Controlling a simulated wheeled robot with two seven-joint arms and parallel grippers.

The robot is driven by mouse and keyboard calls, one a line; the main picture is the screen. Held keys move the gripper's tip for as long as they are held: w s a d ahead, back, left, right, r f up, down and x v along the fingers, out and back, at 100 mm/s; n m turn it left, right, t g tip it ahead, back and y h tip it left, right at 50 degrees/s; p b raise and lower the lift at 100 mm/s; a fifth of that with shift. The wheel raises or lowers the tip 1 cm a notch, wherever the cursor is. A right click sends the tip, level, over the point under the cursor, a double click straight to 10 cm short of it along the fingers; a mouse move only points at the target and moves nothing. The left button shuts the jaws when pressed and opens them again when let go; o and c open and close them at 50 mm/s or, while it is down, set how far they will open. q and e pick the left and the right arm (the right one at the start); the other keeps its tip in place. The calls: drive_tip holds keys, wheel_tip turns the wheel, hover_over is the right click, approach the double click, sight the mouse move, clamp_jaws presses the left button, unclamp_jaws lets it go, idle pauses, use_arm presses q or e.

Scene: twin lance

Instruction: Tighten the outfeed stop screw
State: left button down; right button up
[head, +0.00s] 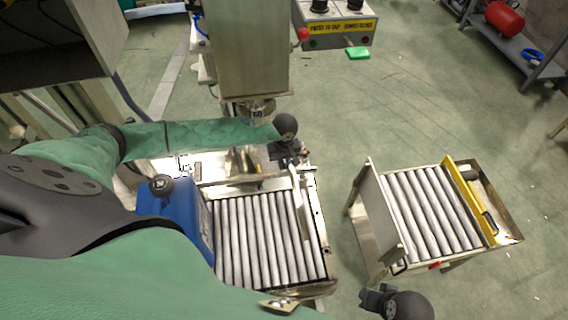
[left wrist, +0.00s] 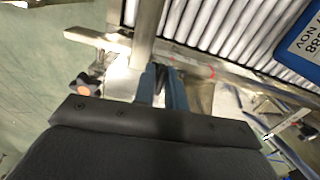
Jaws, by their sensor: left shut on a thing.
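My left gripper (head: 287,154) is at the far end of the near roller conveyor (head: 262,235), beside its metal end plate. In the left wrist view its two blue-grey fingers (left wrist: 163,88) point at the frame below the rollers. They are shut on a small dark thing, mostly hidden between them; I cannot tell whether it is the stop screw. A black star knob with an orange centre (left wrist: 84,88) sits left of the fingers, apart from them. My right gripper (head: 374,299) is at the bottom of the head view, dark and partly cut off; its jaws are unclear.
A blue canister (head: 178,213) stands on the conveyor's left side. A second roller conveyor (head: 430,208) with a yellow bar (head: 468,200) stands to the right, across a floor gap. A machine column (head: 247,50) rises behind my left gripper. A control box (head: 340,27) is at the back.

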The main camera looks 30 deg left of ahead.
use_arm(q)
drive_tip(key=shift+f+m+b, duration=0.3)
drive_tip(key=shift+m+b, duration=1)
drive_tip(key=shift+m, duration=0.1)
drive_tip(key=shift+s+r+m+b, duration=0.1)
drive_tip(key=shift+m+b, duration=0.25)
drive_tip(key=shift+m, duration=0.15)
